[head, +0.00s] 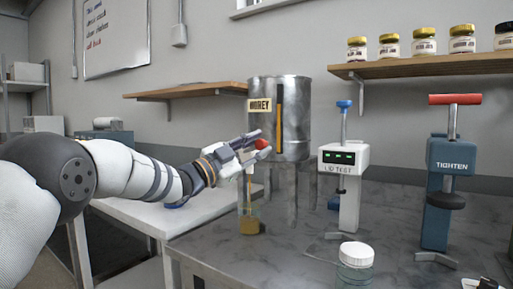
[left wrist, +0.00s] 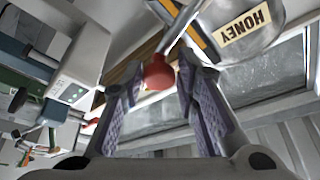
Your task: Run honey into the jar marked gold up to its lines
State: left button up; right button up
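The steel honey drum (head: 295,115) stands at the back of the bench with a yellow HONEY label; it also shows in the left wrist view (left wrist: 215,28). Its tap has a red ball knob (head: 262,144). My left gripper (head: 252,147) is at this knob, its purple fingers on either side. In the left wrist view the knob (left wrist: 158,73) sits between the fingertips, with slim gaps seeming to show. A clear jar (head: 249,226) stands below the tap with amber at its bottom, and a thin amber streak shows above. Its marking and lines are too small to read. My right gripper is out of view.
A lid tester (head: 343,158) and a blue TIGHTEN press (head: 437,200) stand right of the drum. A white-lidded jar (head: 355,257) is at the front of the bench. Several lidded jars line the upper right shelf (head: 420,65). Bare bench (head: 300,240) lies between the jars.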

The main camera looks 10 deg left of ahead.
pick_arm(q)
jog(key=shift+o, duration=0.7)
jog(key=v, duration=1.2)
jog(key=shift+a, duration=0.1)
dwell(6.0)
